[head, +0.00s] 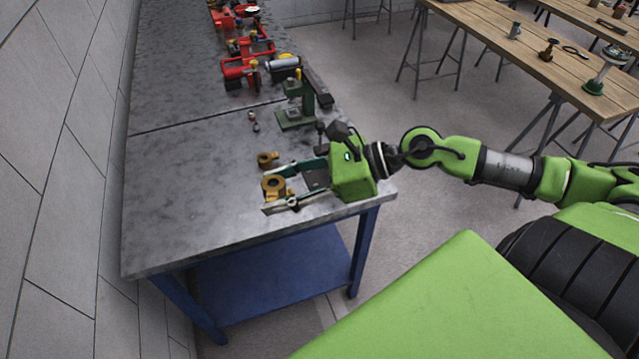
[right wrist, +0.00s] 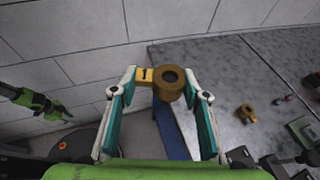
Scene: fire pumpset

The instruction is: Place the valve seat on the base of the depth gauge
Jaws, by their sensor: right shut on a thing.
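A brass ring-shaped valve seat (head: 272,187) is between the fingers of my right gripper (head: 278,193), over the near part of the grey bench. In the right wrist view, the valve seat (right wrist: 170,84) sits at the tips of the shut right gripper (right wrist: 166,80), with a yellow tab marked 1 on its side. A green stand with a flat base, seemingly the depth gauge (head: 296,112), stands farther back on the bench, apart from the valve seat. A green arm end with a dark claw, seemingly my left gripper (right wrist: 48,106), shows at left in the wrist view; its opening is unclear.
A second brass part (head: 266,159) lies on the bench (head: 180,190) just beyond the held one. Small red and dark pieces (head: 253,121) lie near the stand. Red pump parts (head: 240,66) fill the back. The bench's left side is clear, beside a wall.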

